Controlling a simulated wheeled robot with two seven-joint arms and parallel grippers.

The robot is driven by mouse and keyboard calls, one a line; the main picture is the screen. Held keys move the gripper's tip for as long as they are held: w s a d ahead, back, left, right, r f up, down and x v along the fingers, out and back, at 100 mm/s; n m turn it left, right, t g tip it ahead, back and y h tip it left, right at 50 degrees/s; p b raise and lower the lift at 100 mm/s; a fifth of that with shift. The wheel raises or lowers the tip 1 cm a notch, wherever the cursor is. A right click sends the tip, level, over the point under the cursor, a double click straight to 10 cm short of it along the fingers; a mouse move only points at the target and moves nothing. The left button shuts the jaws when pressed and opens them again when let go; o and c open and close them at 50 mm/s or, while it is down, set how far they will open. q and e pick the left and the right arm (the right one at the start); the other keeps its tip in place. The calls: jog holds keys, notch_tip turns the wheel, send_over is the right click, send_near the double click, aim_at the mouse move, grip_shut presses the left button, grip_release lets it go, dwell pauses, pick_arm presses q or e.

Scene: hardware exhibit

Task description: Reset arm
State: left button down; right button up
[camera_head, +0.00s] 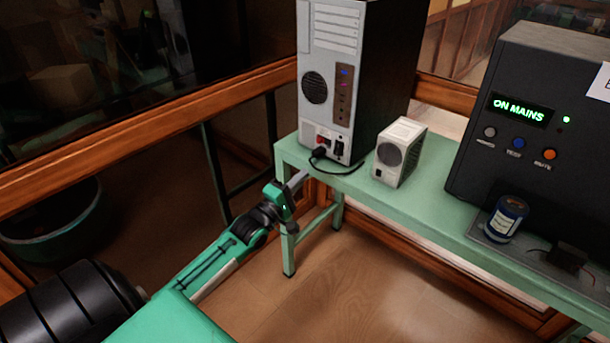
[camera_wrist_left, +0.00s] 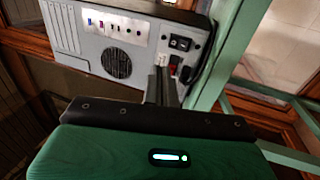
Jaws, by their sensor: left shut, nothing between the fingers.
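My left gripper (camera_head: 298,180) is at the end of my green and black arm, at the left front corner of the green table (camera_head: 440,216). Its fingers are together and hold nothing. In the left wrist view the closed fingers (camera_wrist_left: 163,78) point at the back of the computer tower, near its power switch and red socket. The grey computer tower (camera_head: 332,75) stands upright on the table, with a black plug and cable at its lower back. The tower also fills the top of the left wrist view (camera_wrist_left: 85,42). I cannot tell whether the fingers touch anything. My right gripper is out of view.
A small white box with a round grille (camera_head: 400,152) stands beside the tower. A dark unit reading "ON MAINS" (camera_head: 530,120) and a blue cylinder (camera_head: 505,219) are farther right. A wooden rail (camera_head: 150,131) runs behind my arm. Floor (camera_head: 330,285) is clear before the table.

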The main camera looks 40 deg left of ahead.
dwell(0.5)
